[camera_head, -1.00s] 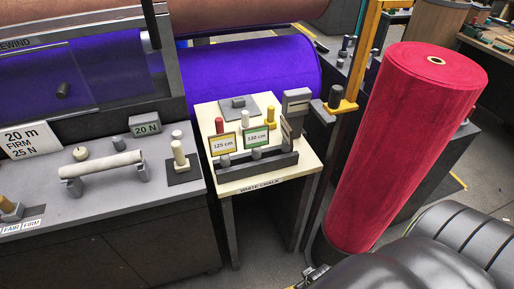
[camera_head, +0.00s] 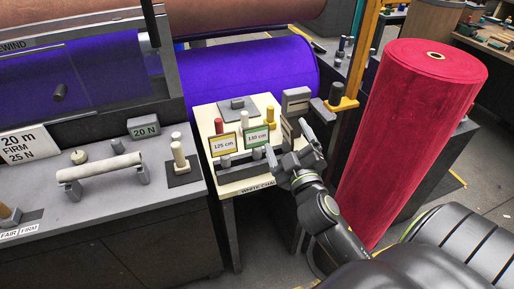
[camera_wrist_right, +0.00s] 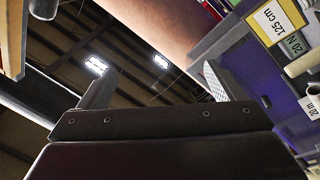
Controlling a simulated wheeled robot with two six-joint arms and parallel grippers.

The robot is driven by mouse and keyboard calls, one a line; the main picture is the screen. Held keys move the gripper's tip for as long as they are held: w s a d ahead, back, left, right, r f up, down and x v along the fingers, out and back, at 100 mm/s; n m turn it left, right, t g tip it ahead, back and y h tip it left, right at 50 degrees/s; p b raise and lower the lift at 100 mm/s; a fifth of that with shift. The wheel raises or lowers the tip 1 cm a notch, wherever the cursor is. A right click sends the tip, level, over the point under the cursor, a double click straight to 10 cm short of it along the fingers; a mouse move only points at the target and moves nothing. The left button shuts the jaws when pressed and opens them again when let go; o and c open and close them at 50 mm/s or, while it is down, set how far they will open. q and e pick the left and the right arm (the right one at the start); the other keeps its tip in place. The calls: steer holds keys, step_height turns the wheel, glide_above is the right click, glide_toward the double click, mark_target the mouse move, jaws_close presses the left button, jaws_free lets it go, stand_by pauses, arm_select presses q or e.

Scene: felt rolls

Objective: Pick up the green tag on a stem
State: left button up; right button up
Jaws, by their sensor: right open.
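The green-framed tag (camera_head: 257,136), marked 130 cm, stands upright on its stem in a dark rack (camera_head: 238,171) on a small pale table. The yellow-framed 125 cm tag (camera_head: 223,144) stands to its left; it also shows in the right wrist view (camera_wrist_right: 279,19). My right gripper (camera_head: 288,142) is open and empty, just right of the green tag and apart from it. Its jaws also show in the wrist view (camera_wrist_right: 158,82). I cannot make out the green tag in the wrist view. My left gripper is not in view.
Red, white and yellow pegs (camera_head: 270,116) stand behind the tags. A grey block post (camera_head: 295,108) rises close behind my right gripper. A tall red roll (camera_head: 410,130) stands to the right. A grey bench (camera_head: 100,205) lies left of the small table.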

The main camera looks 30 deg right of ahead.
steer(key=w+a+r+n+t+y, duration=0.3)
steer(key=a+r+n+t+y, duration=0.2)
steer(key=r+n+y, duration=0.15)
steer(key=w+a+r+n+g+y, duration=0.25)
steer(key=a+n+g+y, duration=0.25)
steer(key=a+n+y, duration=0.7)
steer(key=n+g+h, duration=1)
steer(key=g+h, duration=0.3)
steer(key=g, duration=0.1)
glide_toward(258, 148)
steer(key=shift+g, duration=0.3)
steer(key=shift+w+b+x, duration=0.15)
steer(key=shift+b+x, duration=2.4)
steer(key=shift+b, duration=0.15)
steer(key=shift+w+b+x, duration=0.1)
steer(key=shift+b+x, duration=2.45)
steer(key=shift+b, duration=0.1)
steer(key=shift+r, duration=0.1)
